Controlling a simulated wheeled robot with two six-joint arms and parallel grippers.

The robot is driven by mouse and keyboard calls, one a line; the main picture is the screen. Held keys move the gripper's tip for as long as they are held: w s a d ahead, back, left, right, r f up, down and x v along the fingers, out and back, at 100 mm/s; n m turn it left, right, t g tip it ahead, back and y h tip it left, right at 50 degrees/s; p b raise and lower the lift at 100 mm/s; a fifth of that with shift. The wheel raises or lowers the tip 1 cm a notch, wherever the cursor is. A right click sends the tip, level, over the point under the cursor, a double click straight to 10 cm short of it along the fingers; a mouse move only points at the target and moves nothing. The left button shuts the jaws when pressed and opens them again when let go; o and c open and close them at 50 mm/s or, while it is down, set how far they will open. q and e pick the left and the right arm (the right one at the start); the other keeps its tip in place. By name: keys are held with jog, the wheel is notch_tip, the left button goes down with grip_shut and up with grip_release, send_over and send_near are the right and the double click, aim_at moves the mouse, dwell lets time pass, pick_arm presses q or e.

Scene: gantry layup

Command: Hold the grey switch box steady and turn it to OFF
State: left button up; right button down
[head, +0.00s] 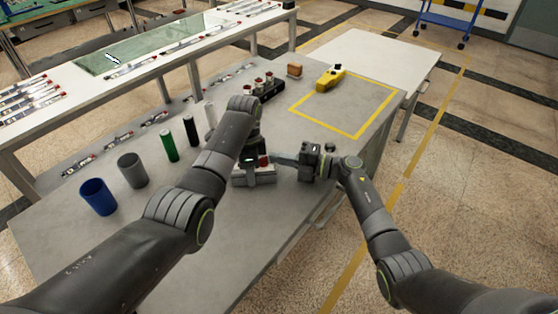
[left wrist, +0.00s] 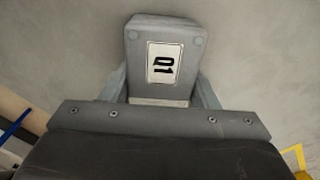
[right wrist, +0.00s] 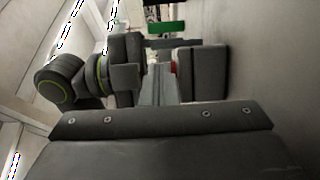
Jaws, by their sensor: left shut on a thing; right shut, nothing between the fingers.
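The grey switch box (head: 262,179) stands on the grey table, below my left gripper (head: 250,166). A red part (head: 264,160) shows at the fingertips. In the right wrist view, the closed fingers (right wrist: 158,82) reach close to the red part beside the dark grey box (right wrist: 205,73). I cannot tell whether they touch; the switch position is hidden.
A blue cup (head: 98,197), a grey cup (head: 132,170) and green, black and white cylinders stand along the left. A black block with buttons (head: 266,88), a brown block (head: 295,70) and a yellow tool (head: 331,78) are at the back. The yellow taped rectangle (head: 345,131) is mostly clear.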

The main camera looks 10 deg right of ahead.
jog(key=shift+w+a, duration=0.25)
jog(key=shift+w, duration=1.05)
dwell(0.8)
